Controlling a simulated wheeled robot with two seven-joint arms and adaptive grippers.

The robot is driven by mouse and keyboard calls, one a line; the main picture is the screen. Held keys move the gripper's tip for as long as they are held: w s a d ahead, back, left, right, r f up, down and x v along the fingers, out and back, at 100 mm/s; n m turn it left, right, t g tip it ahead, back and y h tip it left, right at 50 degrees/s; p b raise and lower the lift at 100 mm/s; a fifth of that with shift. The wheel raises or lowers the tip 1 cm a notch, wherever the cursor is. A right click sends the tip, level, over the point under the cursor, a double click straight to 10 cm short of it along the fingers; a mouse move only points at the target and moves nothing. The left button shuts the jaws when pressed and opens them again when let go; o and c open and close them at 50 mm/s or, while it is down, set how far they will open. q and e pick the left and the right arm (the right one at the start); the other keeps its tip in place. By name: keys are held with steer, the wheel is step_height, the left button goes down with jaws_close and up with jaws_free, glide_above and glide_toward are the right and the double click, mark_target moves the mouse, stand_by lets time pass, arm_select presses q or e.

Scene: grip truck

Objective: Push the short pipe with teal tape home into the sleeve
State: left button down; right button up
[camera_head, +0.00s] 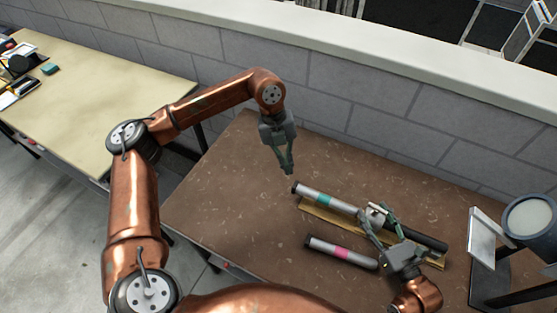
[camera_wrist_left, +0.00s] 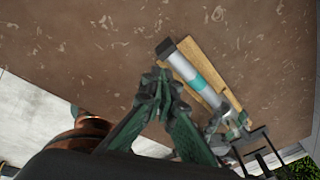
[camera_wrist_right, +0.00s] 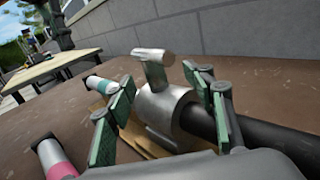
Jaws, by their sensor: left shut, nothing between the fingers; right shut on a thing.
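The short pipe with teal tape (camera_head: 313,193) is grey with a dark left end and lies on a wooden cradle (camera_head: 322,218). It also shows in the left wrist view (camera_wrist_left: 184,67). Its right end points at the metal sleeve (camera_wrist_right: 168,108), which has a T-shaped handle on top; the fingers hide how deep it sits. My right gripper (camera_head: 378,229) is shut on the sleeve, with a finger on each side. My left gripper (camera_head: 288,172) is shut and empty, just left of and above the pipe's dark end; it also shows in the left wrist view (camera_wrist_left: 161,84).
A black pipe (camera_head: 424,239) runs right from the sleeve. A pipe with pink tape (camera_head: 325,247) lies in front of the cradle. A lamp-like device (camera_head: 530,217) stands at the right. The brown table's left part is clear; a grey wall (camera_head: 380,110) rises behind.

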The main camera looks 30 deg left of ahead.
mark_target(303, 189)
arm_select(q)
steer(key=a+f+n+h, duration=0.1)
steer(key=f+n+h, duration=0.1)
steer(key=f+n, duration=0.1)
steer(key=a+f+n+h, duration=0.2)
steer(key=f+n, duration=0.1)
steer(key=n, duration=0.1)
steer(key=a+f+n+h, duration=0.1)
steer(key=f+n, duration=0.2)
steer(key=n, duration=0.1)
steer(key=shift+w+a+f+t+h, duration=0.25)
steer(key=shift+w+t+h, duration=0.05)
steer(key=shift+w+h, duration=0.1)
steer(key=shift+d, duration=0.85)
steer(key=shift+d, duration=0.25)
stand_by(0.8)
steer(key=shift+s+d, duration=0.1)
steer(key=shift+d, duration=1.35)
steer(key=shift+d+f, duration=0.1)
steer(key=shift+d, duration=2.3)
steer(key=shift+d, duration=0.1)
